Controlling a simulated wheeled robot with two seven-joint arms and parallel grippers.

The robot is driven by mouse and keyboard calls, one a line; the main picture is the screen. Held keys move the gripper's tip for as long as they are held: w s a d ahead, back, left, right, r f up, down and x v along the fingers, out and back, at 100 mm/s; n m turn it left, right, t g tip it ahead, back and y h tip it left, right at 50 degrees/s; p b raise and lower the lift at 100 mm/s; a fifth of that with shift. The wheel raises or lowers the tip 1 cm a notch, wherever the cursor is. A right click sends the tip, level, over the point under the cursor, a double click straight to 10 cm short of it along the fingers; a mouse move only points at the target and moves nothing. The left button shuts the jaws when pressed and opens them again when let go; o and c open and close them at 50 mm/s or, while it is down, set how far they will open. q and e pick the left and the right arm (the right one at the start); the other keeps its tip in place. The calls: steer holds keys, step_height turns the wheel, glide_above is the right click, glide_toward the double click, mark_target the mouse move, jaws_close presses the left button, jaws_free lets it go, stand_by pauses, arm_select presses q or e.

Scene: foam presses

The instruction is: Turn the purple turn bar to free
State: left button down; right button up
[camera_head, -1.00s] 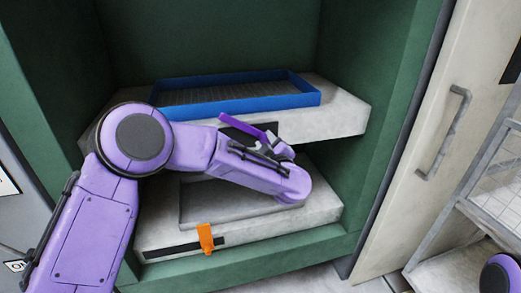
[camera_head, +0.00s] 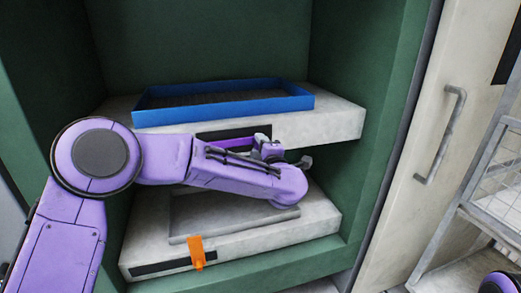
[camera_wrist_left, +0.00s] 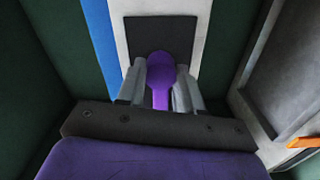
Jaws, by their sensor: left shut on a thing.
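The purple turn bar (camera_head: 232,143) is on the dark plate (camera_head: 206,135) at the front of the upper press slab. It lies nearly level in the head view. My left gripper (camera_head: 264,146) is at the bar's right end, partly hidden by my own wrist. In the left wrist view the bar (camera_wrist_left: 160,72) runs between the two grey fingers (camera_wrist_left: 158,88), which are shut on it. Its round end lies over the dark plate (camera_wrist_left: 161,34). My right gripper is not in view.
A blue tray (camera_head: 225,114) sits on the upper slab (camera_head: 335,118). The lower slab (camera_head: 315,222) bears a grey sheet (camera_head: 235,222) and an orange bar (camera_head: 196,252) at its front. Green walls (camera_head: 355,60) enclose both slabs. A wire rack (camera_head: 492,185) stands at right.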

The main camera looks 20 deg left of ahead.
arm_select(q)
steer(key=shift+r, duration=0.1)
stand_by(0.3)
steer(key=c, duration=0.7)
jaws_free()
steer(key=shift+c, duration=0.2)
steer(key=b+v, duration=0.2)
steer(key=v, duration=0.8)
steer(key=shift+s+d, duration=0.15)
